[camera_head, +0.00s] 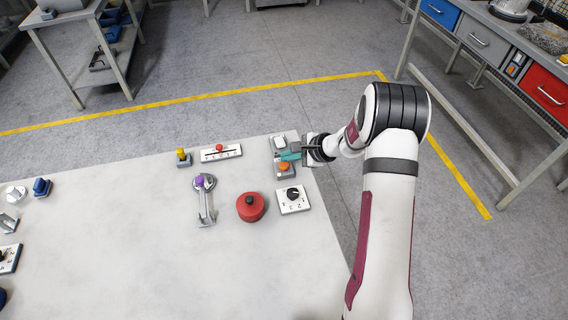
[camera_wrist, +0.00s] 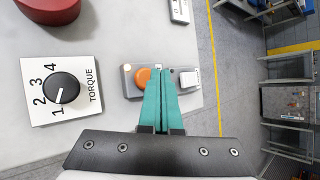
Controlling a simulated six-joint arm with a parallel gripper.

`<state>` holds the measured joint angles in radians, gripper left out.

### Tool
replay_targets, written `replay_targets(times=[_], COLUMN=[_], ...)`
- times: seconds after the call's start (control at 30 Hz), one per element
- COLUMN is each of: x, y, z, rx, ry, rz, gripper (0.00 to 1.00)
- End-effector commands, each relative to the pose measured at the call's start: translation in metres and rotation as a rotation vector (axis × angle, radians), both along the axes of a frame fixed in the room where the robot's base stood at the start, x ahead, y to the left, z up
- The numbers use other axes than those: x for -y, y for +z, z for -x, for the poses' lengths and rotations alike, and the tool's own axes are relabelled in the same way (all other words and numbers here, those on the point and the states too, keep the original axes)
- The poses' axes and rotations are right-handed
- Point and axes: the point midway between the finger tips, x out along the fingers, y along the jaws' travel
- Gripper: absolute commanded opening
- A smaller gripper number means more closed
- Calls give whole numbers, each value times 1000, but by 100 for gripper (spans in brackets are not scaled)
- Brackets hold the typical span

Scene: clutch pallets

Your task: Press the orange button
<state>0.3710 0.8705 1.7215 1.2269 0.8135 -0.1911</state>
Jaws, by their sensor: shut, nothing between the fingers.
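The orange button (camera_head: 284,166) is a round cap on a small grey base near the right edge of the table. In the wrist view the orange button (camera_wrist: 143,77) shows just left of my fingertips, partly covered by the teal fingers. My gripper (camera_wrist: 165,72) is shut and empty, with its two teal fingers side by side. In the head view my gripper (camera_head: 283,157) reaches in from the right, over or just behind the button. I cannot tell whether the fingers touch the button or its base.
A torque dial (camera_head: 293,199), a red round pot-like object (camera_head: 251,207), a purple-knobbed lever (camera_head: 201,184), a slider panel (camera_head: 221,153) and a yellow button (camera_head: 182,156) stand nearby. A white rocker switch (camera_wrist: 189,79) is right of my fingers. The table's front middle (camera_head: 200,275) is clear.

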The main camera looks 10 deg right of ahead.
Motion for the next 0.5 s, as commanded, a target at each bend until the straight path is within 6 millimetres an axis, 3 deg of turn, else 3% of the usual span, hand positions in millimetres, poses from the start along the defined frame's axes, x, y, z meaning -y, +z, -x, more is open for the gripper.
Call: replay_targets(times=[0.5], x=[0], y=[-9], z=[0], rx=[0], ry=[0], rz=[0], gripper=[0])
